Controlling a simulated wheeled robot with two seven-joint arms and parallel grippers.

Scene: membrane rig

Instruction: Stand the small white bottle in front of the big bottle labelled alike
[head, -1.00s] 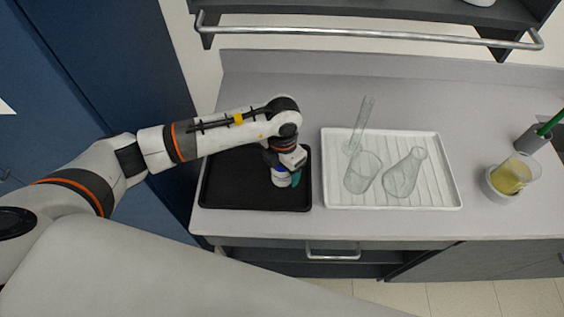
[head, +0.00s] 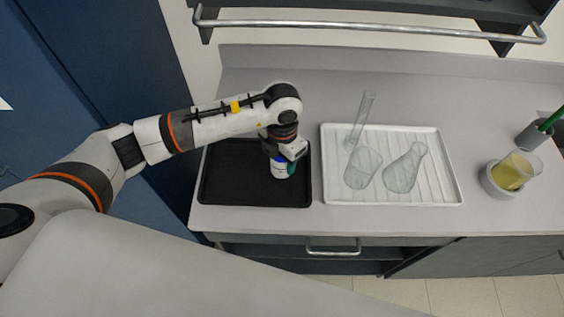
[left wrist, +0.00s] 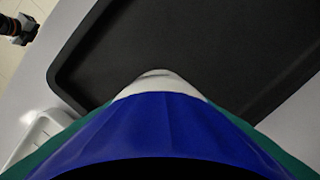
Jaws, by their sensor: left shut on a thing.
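My left gripper (head: 284,160) is shut on the small white bottle (head: 281,170), over the right part of the black tray (head: 235,200). In the head view the bottle shows white with a dark blue part at its upper left; its label cannot be read. In the left wrist view the blue part (left wrist: 165,125) and the white shoulder (left wrist: 160,84) fill the lower middle, between green finger pads. I cannot tell whether the bottle touches the tray. No big bottle can be made out in these frames.
A white ribbed tray (head: 440,190) to the right holds a glass cylinder (head: 362,120), a beaker (head: 361,170) and a flask (head: 405,172). A beaker of yellow liquid (head: 510,174) stands farther right. A metal rail (head: 370,30) runs above. The left of the black tray is clear.

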